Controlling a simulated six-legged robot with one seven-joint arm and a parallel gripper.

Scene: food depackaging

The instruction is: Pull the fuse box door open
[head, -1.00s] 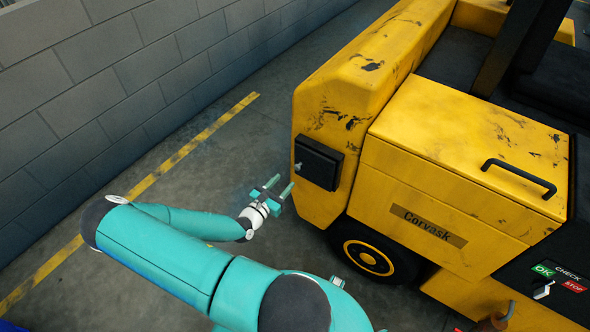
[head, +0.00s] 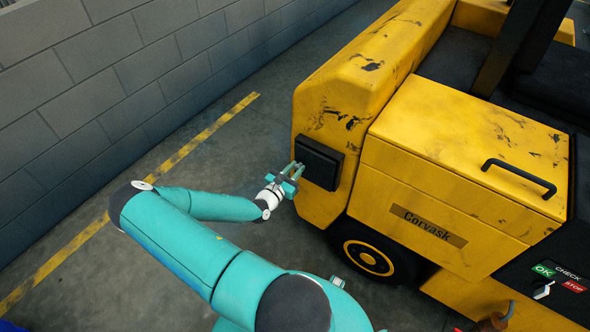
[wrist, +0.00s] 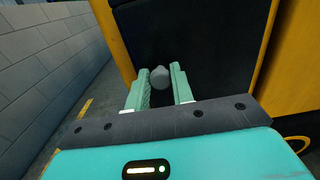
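The fuse box door (head: 321,164) is a black panel on the rear corner of the yellow vehicle, and it looks closed. It also fills much of the wrist view (wrist: 205,45). A small grey round knob (wrist: 160,77) stands out from the door near its left side. My gripper (head: 297,168) is at the door's left edge, its fingers pointing at it. In the wrist view my gripper (wrist: 162,84) is open, with one finger on each side of the knob and gaps between. In the head view the gripper hides the knob.
The yellow vehicle (head: 460,150) fills the right side, with a wheel (head: 368,257) below the box and a black handle (head: 519,178) on its cover. A grey block wall (head: 110,80) runs along the left. Open floor (head: 215,160) lies between them.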

